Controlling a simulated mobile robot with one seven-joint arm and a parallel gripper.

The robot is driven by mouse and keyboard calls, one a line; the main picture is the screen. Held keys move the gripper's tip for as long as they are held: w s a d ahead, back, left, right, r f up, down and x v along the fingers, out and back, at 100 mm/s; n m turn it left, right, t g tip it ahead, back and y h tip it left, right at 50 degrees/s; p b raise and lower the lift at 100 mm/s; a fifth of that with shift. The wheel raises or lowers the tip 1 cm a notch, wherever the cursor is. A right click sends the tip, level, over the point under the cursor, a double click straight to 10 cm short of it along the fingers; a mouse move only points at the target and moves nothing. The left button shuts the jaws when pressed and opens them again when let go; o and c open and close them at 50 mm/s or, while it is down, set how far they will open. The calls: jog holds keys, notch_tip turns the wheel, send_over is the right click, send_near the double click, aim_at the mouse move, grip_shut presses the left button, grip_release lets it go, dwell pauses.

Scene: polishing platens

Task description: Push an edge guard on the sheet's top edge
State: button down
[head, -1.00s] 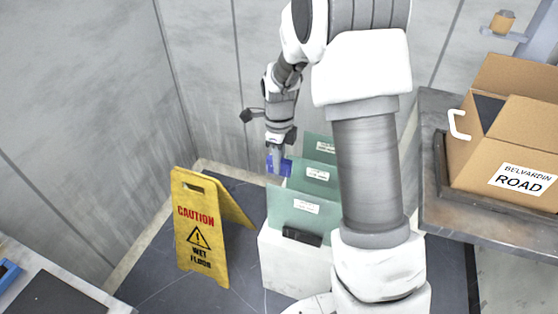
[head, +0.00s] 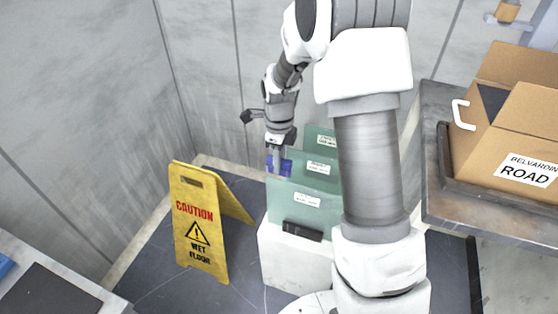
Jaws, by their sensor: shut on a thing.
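Several green-tinted sheets with white labels stand upright one behind another on a pale block. The front sheet (head: 290,205) sits in a dark holder (head: 302,231); the middle sheet (head: 320,168) and back sheet (head: 314,134) are partly hidden by my arm. My gripper (head: 278,156) is shut on a blue edge guard (head: 284,168), just behind the front sheet's top left and at the left end of the middle sheet. I cannot tell whether the guard touches a sheet's edge.
A yellow wet-floor sign (head: 199,225) stands left of the pale block (head: 283,265). At right, a cardboard box (head: 505,130) rests on a metal table (head: 490,222). A grey-topped table (head: 45,298) fills the lower left corner. Wall panels close off the back.

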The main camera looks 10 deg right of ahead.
aim_at(279, 180)
jog(key=shift+f+b, duration=1.75)
jog(key=shift+f, duration=1.25)
dwell(2.6)
jog(key=c, duration=0.6)
grip_release()
jog(key=shift+r, duration=0.1)
notch_tip(279, 180, up, 17)
jog(key=p, duration=0.4)
jog(key=shift+r, duration=0.1)
